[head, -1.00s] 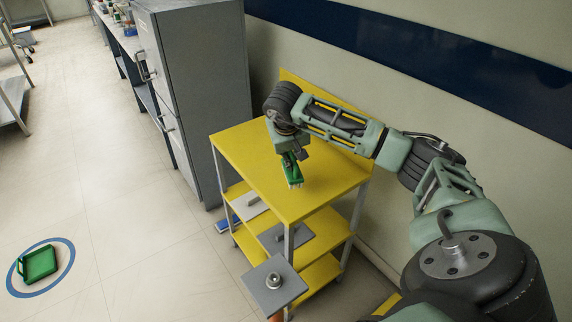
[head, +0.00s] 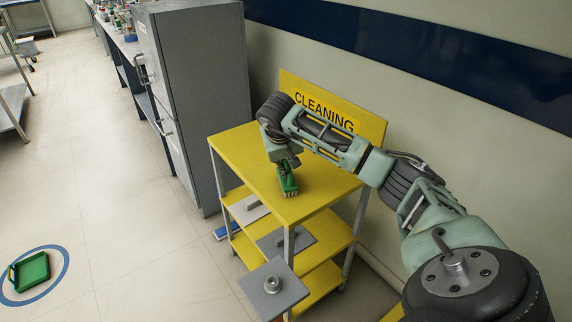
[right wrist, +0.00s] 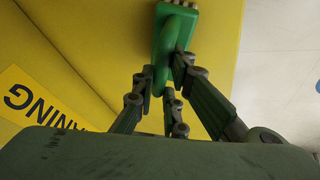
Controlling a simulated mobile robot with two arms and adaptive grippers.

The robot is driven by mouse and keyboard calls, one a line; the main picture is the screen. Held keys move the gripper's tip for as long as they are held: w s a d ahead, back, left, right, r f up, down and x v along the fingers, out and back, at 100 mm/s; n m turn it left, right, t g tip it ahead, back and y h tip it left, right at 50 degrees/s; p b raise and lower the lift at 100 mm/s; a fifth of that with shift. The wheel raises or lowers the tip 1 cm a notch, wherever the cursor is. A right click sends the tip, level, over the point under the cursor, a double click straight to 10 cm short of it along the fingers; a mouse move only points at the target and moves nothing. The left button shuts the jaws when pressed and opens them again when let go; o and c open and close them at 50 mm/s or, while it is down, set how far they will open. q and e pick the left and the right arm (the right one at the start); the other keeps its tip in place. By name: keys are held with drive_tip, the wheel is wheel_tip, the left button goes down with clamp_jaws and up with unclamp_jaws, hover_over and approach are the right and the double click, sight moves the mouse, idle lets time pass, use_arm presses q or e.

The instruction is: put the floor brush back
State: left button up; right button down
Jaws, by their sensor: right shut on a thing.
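The green floor brush (head: 287,184) is in my right gripper (head: 290,165), above or on the yellow top of the cleaning cart (head: 246,150). Its pale bristles point down toward the cart top, near its middle. I cannot tell whether they touch it. In the right wrist view the fingers (right wrist: 163,88) are shut on the green handle of the brush (right wrist: 170,42), with yellow behind. A yellow sign (head: 325,110) reading CLEANING stands at the back edge of the cart. My left gripper is out of view.
Grey plates sit on the cart's lower shelves, and a grey plate with a knob (head: 272,285) is in front. A grey cabinet (head: 200,100) stands left of the cart. Floor on the left is mostly clear.

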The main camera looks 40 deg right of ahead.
drive_tip(key=shift+f, duration=0.15)
drive_tip(key=c, duration=1.8)
unclamp_jaws()
drive_tip(key=v, duration=1.2)
